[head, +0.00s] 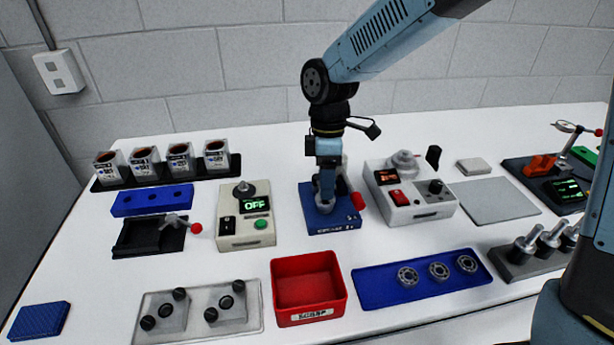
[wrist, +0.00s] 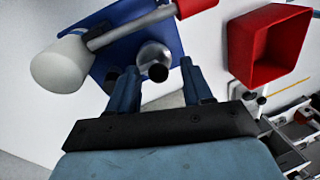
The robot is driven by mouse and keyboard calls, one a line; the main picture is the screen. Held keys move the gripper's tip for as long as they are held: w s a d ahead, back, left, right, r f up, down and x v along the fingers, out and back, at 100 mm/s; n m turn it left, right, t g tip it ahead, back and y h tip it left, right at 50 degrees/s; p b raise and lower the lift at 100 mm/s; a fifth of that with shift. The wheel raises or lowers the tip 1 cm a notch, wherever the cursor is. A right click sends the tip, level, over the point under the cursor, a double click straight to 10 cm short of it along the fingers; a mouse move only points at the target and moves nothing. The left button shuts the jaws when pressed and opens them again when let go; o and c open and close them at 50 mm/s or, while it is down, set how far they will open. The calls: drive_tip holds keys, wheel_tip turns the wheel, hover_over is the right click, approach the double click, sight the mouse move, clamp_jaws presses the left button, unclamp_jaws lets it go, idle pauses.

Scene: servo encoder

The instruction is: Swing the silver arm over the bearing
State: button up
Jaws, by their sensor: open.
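My gripper (head: 325,185) points down over a small blue-based device (head: 333,220) in the middle of the table. In the wrist view the open fingers (wrist: 158,72) stand on either side of a silver rounded post with a dark end (wrist: 155,60); I cannot tell whether they touch it. A silver arm (wrist: 125,30) crosses the blue base just beyond the fingertips, with a pale rounded end (wrist: 60,65) at left and a red grip (wrist: 197,6) at right. The red grip shows in the head view (head: 358,201). I see no bearing under the arm; my gripper hides part of the device.
A blue tray with bearings (head: 375,302) lies front right, beside a red bin (head: 308,287). A beige box reading OFF (head: 246,230) stands close left of the device, and a white instrument (head: 409,207) close right. A black fixture (head: 135,242) is farther left.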

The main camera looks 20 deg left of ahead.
wheel_tip(320, 180, up, 14)
drive_tip(key=w, duration=0.2)
drive_tip(key=shift+w+a+f, duration=0.25)
drive_tip(key=shift+w+a, duration=0.05)
drive_tip(key=shift+a, duration=0.15)
